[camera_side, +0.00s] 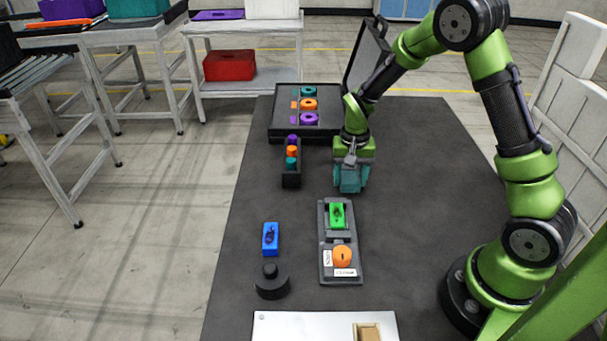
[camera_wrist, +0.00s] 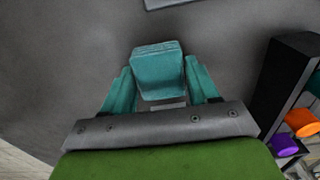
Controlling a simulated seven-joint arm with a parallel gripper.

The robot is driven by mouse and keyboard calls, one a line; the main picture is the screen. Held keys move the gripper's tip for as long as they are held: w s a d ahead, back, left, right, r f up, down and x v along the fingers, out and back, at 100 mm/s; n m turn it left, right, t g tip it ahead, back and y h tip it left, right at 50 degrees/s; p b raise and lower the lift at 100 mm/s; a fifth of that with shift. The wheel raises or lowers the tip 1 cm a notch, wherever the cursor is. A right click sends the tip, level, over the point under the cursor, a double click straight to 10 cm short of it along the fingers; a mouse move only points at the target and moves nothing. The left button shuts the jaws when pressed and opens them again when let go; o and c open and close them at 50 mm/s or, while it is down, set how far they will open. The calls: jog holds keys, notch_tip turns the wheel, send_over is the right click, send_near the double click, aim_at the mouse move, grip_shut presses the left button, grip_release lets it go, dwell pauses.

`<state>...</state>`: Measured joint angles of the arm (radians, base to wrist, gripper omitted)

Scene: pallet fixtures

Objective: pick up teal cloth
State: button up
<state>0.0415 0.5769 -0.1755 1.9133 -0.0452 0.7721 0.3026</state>
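The teal cloth (camera_wrist: 158,72) is a small folded, block-like piece with a ribbed far edge. In the wrist view it sits between the two teal fingers of my gripper (camera_wrist: 158,80), which appear to press on it from both sides. In the side view my gripper (camera_side: 350,180) points down over the dark table, right of the small black rack. There the cloth (camera_side: 351,186) blends with the teal fingers. I cannot tell whether it touches the table.
The black rack (camera_side: 291,179) holds purple, orange and teal pieces. An open black case (camera_side: 277,128) lies behind it. In front are a grey fixture (camera_side: 326,268) with green and orange parts, a blue block (camera_side: 270,240) and a black knob (camera_side: 271,283). The table's right side is clear.

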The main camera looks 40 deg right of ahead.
aim_at(353, 180)
jog(key=c, duration=0.6)
jog(key=shift+r, duration=0.45)
jog(key=r, duration=0.1)
jog(key=s+r, duration=0.1)
jog(key=r, duration=0.1)
jog(key=shift+a, duration=0.15)
jog(key=s+a, duration=0.1)
jog(key=s, duration=0.8)
jog(key=s+a+r, duration=0.1)
jog(key=s, duration=0.4)
jog(key=shift+s+a, duration=0.35)
